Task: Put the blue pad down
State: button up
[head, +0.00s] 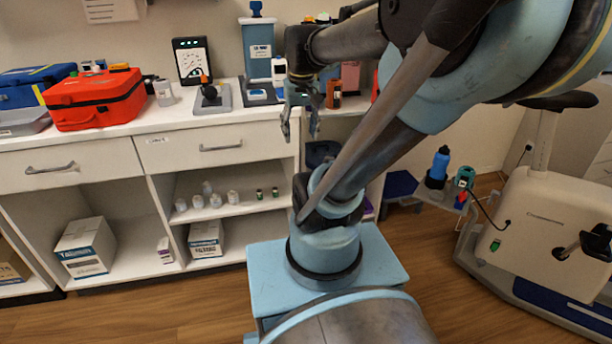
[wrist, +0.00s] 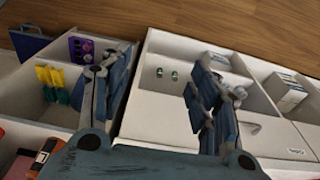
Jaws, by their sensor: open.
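My gripper (head: 301,122) hangs at the front edge of the counter with its fingers apart and pointing down. In the wrist view my gripper (wrist: 150,88) shows its two fingers wide apart, with no object seen between them. I cannot tell for sure which thing is the blue pad. A dark blue item (head: 321,152) lies in the open shelf bay just below and right of the gripper, partly hidden by my arm. A flat blue surface (head: 400,184) stands low beside the cabinet; a blue panel (wrist: 28,42) at upper left in the wrist view may be the same.
The white counter (head: 150,122) holds a red case (head: 95,100), a blue case (head: 35,84), a gauge (head: 191,60) and a blue container (head: 258,48). Small jars (head: 215,200) stand on the shelf below. A white wheeled machine (head: 545,220) stands at right. Bare floor shows between.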

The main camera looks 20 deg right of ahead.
jog(key=s+f, duration=0.8)
jog(key=f, duration=0.2)
jog(key=shift+s+f+t, duration=0.15)
jog(key=shift+f+t, duration=0.15)
jog(key=shift+w+f, duration=0.2)
jog(key=shift+w, duration=0.3)
